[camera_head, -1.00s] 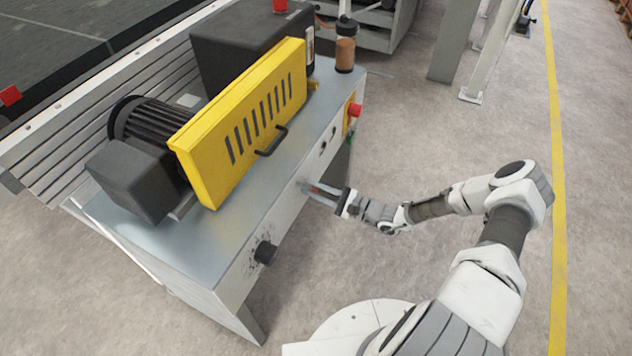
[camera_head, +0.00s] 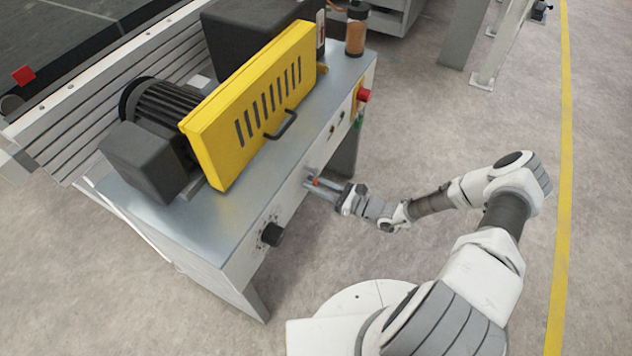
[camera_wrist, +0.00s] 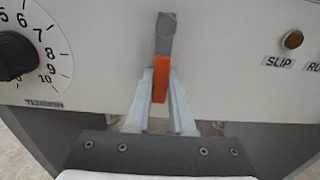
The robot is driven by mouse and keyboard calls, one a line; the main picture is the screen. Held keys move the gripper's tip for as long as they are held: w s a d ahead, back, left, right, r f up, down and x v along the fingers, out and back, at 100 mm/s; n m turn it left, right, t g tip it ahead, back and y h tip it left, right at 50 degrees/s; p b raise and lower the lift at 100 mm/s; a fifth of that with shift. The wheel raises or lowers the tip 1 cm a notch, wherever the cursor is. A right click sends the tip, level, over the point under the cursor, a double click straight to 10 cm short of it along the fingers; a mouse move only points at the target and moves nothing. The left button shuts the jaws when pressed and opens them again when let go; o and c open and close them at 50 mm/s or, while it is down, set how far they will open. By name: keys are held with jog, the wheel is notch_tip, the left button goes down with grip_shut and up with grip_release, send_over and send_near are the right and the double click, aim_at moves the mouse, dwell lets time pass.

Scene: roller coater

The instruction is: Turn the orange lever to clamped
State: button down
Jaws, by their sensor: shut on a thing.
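The orange lever (camera_wrist: 161,80) shows in the wrist view on the machine's pale front panel (camera_wrist: 215,50). Its grey upper part (camera_wrist: 166,35) runs up from the orange grip, and it stands nearly upright in that picture. My gripper (camera_wrist: 160,90) is shut on the orange grip, one finger on each side. In the head view my gripper (camera_head: 312,187) is at the front panel, and a small orange-red bit of the lever (camera_head: 316,182) shows between the fingers. I cannot read any clamp marking near the lever.
A black tension knob (camera_wrist: 14,55) with a number dial is left of the lever. A brown-orange lamp (camera_wrist: 293,40) labelled SLIP is to the right. A yellow guard (camera_head: 250,105) with a black handle stands above. A red button (camera_head: 364,95) is at the panel's far end.

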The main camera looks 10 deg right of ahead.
dwell(0.4)
jog(key=c, duration=0.8)
grip_release()
jog(key=p+v, duration=0.1)
jog(key=v, duration=1.6)
jog(key=shift+s+d, duration=0.2)
jog(key=shift+d, duration=0.05)
